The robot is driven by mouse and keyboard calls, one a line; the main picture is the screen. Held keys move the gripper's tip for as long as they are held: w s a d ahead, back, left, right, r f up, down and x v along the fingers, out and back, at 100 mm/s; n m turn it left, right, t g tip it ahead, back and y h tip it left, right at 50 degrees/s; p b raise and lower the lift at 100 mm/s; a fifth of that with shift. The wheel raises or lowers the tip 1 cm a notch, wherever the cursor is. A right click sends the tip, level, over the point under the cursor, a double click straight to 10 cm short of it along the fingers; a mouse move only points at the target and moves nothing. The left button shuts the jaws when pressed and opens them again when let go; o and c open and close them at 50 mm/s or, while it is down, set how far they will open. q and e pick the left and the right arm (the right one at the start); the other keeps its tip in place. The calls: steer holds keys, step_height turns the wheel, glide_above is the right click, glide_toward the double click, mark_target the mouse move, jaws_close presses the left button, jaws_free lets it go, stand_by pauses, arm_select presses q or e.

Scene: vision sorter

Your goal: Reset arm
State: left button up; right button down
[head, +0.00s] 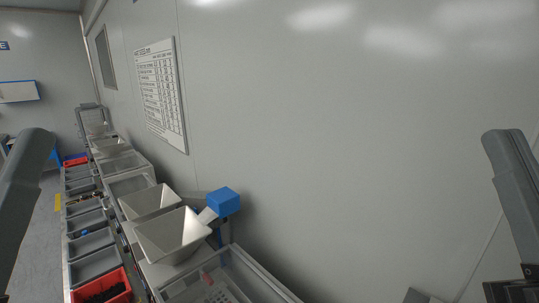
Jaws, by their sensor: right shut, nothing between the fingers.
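My right arm comes down along the right edge of the head view, and the part of my right gripper (511,292) that shows is dark and cut off by the bottom edge. It is shut with nothing in it, in front of the plain grey wall and well apart from the bins. My left arm shows as a dark grey link at the left edge; its gripper is out of view.
A long sorting line with grey bins (95,266) runs away along the left. A red bin (121,277) with dark parts stands near the front. Pale hoppers (153,235), a blue box (223,201) and a grey crate (268,271) stand beside the wall (350,140).

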step_height(320, 180, up, 26)
steer(key=s+a+y+p, duration=0.1)
steer(key=s+y+p, duration=0.1)
steer(key=p, duration=2.3)
steer(key=shift+s, duration=0.3)
steer(key=shift+f, duration=0.1)
